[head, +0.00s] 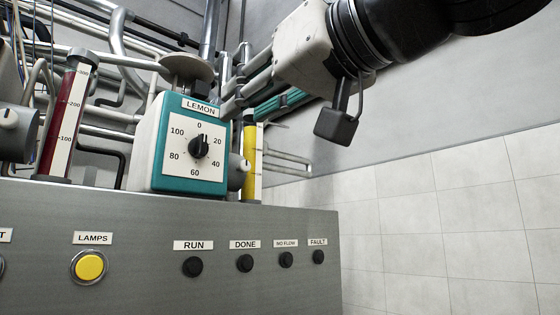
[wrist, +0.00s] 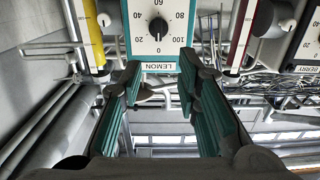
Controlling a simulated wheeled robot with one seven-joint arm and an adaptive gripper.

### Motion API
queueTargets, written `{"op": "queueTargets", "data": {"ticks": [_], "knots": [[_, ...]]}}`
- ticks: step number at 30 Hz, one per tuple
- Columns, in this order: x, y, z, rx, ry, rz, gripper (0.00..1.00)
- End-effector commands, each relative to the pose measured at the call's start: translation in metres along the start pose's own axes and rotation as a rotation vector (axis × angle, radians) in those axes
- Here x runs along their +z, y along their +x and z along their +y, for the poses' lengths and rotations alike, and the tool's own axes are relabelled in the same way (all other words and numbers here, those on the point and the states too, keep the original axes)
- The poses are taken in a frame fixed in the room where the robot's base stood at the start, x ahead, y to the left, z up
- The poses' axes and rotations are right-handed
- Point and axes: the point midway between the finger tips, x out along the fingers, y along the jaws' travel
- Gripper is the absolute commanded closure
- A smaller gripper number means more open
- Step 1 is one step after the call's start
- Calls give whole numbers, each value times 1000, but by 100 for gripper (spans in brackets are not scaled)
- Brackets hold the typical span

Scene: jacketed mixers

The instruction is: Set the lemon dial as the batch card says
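The lemon dial (head: 198,146) is a black knob on a white plate marked 0 to 100, on a teal-fronted box (head: 177,184) labelled LEMON. Its pointer appears to be at or near 0. In the wrist view the lemon dial (wrist: 158,28) shows upside down, beyond the fingertips. My gripper (head: 238,98) reaches in from the upper right, just right of the box's upper part. In the wrist view my gripper (wrist: 160,66) has its two teal-padded fingers apart with nothing between them. No batch card is visible.
A red sight tube (head: 65,120) stands left of the box and a yellow one (head: 250,155) right of it. The grey cabinet front (head: 140,225) carries a yellow LAMPS button (head: 89,266) and dark RUN, DONE, NO FLOW and FAULT lamps. Pipes crowd behind. A BERRY box (wrist: 308,50) shows in the wrist view.

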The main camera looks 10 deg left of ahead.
Motion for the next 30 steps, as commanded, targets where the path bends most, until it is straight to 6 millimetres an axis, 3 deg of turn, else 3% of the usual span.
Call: {"op": "queueTargets", "data": {"ticks": [8, 21, 30], "knots": [[-3, 29, -2, -5, 0, 4, 70], [-3, 112, -3, -5, 0, 3, 70], [-4, 137, -2, -3, -1, 6, 70]]}}
